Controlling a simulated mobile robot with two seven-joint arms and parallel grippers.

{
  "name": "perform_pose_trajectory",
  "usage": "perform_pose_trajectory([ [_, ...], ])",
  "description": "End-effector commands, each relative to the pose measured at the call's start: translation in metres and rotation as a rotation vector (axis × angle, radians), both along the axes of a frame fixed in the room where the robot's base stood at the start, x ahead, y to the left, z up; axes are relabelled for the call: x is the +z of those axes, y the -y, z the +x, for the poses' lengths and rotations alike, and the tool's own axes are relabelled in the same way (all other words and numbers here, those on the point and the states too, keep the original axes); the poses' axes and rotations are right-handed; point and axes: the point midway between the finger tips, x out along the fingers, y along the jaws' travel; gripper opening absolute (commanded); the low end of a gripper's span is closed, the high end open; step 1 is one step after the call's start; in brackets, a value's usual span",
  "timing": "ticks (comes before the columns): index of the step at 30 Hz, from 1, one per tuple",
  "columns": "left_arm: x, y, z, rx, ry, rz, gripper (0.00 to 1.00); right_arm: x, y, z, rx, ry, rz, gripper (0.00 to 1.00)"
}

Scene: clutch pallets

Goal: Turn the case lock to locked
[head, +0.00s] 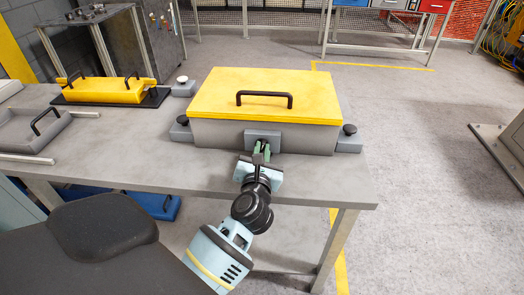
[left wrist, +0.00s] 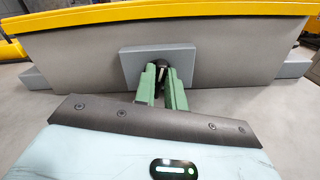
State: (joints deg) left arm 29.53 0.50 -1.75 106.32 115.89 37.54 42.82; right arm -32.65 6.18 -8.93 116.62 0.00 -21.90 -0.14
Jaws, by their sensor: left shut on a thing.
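The case (head: 220,135) is a grey box with a closed yellow lid (head: 225,95) and a black handle on top. It stands on the grey table. The lock plate (head: 263,135) is a grey block on the case's front face; it also shows in the left wrist view (left wrist: 131,65). A small dark lock knob (left wrist: 161,70) with a light mark sits at its middle. My left gripper (head: 261,150) is at the plate, its green fingers (left wrist: 162,80) shut on the knob and partly hiding it. My right gripper is not in view.
Grey corner blocks with black knobs (head: 349,130) sit by the case. A yellow box (head: 105,91) on a black tray and a grey tray (head: 35,130) lie to the left. The table's front strip (head: 150,170) is clear. A blue item lies below the table.

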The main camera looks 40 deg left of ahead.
Motion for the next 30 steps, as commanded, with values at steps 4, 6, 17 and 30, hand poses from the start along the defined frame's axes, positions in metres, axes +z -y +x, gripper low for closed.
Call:
perform_pose_trajectory([
  [4,0.0005,-0.0010,-0.0011,0.002,0.091,-0.151,0.00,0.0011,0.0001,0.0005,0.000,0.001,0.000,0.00],
  [6,0.0005,-0.0019,-0.0015,0.001,0.123,-0.202,0.00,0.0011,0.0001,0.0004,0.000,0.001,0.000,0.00],
  [17,0.0006,-0.0028,-0.0018,0.000,0.159,-0.260,0.00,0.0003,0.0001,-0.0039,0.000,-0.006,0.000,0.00],
  [30,0.0005,-0.0027,-0.0018,0.000,0.158,-0.257,0.34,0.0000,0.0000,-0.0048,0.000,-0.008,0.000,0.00],
])
